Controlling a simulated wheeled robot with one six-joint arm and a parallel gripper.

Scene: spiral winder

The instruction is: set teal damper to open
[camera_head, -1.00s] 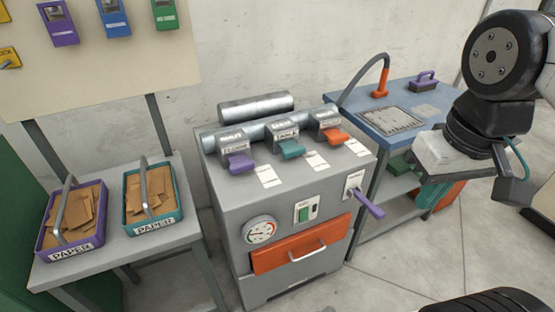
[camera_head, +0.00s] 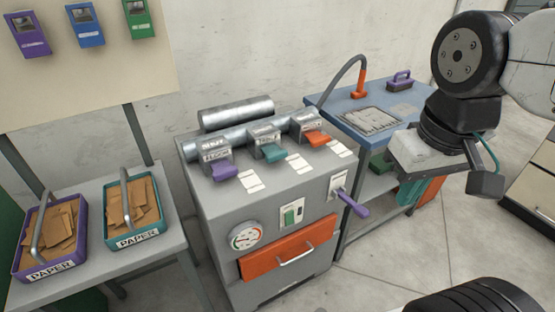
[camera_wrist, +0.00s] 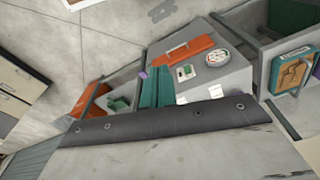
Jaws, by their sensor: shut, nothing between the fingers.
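The teal damper handle (camera_head: 274,154) projects forward from the middle of three grey boxes on top of the grey machine (camera_head: 222,206). It stands between a purple handle (camera_head: 225,172) and an orange handle (camera_head: 317,140). All three point in a similar direction, toward the machine's front. My gripper is up on the right, well apart from the damper. In the wrist view its teal fingers (camera_wrist: 158,85) appear together and empty. The damper cannot be made out in the wrist view; a dark bar hides part of the machine top.
A purple lever (camera_head: 353,204) sticks out from the machine's front right, near an orange drawer (camera_head: 288,247). A blue bench (camera_head: 340,118) stands behind right. Purple and teal paper trays (camera_head: 136,240) stand on a table at left.

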